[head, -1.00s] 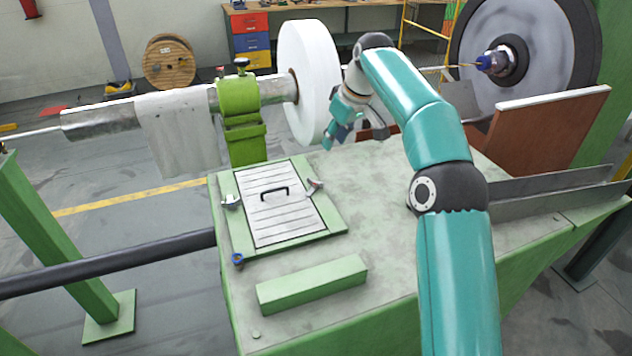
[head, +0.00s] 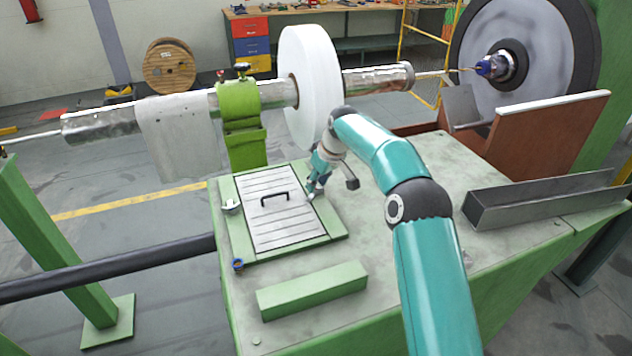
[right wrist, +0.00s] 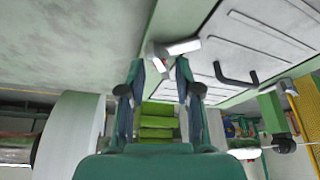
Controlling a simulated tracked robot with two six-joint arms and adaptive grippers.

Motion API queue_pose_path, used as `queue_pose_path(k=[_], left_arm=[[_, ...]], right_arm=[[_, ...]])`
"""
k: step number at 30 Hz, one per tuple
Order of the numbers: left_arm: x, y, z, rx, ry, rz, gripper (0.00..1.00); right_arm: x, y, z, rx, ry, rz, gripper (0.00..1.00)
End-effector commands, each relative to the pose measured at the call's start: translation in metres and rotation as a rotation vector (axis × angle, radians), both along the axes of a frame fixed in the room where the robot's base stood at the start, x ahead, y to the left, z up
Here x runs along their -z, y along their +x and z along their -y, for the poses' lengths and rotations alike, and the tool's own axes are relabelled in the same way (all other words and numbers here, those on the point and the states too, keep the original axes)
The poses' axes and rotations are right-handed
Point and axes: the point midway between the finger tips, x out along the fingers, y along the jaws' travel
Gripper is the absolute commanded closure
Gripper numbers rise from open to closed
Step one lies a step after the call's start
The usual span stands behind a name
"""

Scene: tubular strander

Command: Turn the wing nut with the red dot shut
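The slatted hatch cover (head: 262,222) with a black handle (head: 274,197) lies in a green frame on the machine table. A silver wing nut (right wrist: 181,46) with a small red mark sits at the cover's edge, on its right side in the head view, where my gripper largely hides it. Another wing nut (head: 231,207) sits at the left edge. My right gripper (head: 312,190) is low over the right wing nut. In the right wrist view its fingers (right wrist: 160,66) are apart, with the wing nut just beyond and between the tips. My left gripper is not in view.
A green bar (head: 312,287) lies in front of the hatch. A blue-ringed part (head: 238,265) is at the frame's near left corner. A white reel (head: 310,85) and green bearing post (head: 240,120) stand behind. A metal channel (head: 540,200) lies to the right.

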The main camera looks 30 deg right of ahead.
Motion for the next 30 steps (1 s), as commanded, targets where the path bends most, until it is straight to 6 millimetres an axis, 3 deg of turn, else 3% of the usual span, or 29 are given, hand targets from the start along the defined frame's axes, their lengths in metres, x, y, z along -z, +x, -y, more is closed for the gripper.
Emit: queue_pose_path(k=[12, 18, 30], left_arm=[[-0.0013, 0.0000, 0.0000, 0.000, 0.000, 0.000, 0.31], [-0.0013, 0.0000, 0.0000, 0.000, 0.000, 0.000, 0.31], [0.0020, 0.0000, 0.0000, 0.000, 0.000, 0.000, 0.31]], right_arm=[[0.0082, 0.0034, -0.0002, 0.000, -0.001, 0.001, 0.67], [0.0080, 0.0033, -0.0002, 0.000, -0.001, 0.001, 1.00], [0.0087, 0.0035, -0.0010, 0.072, -0.002, 0.000, 1.00]])
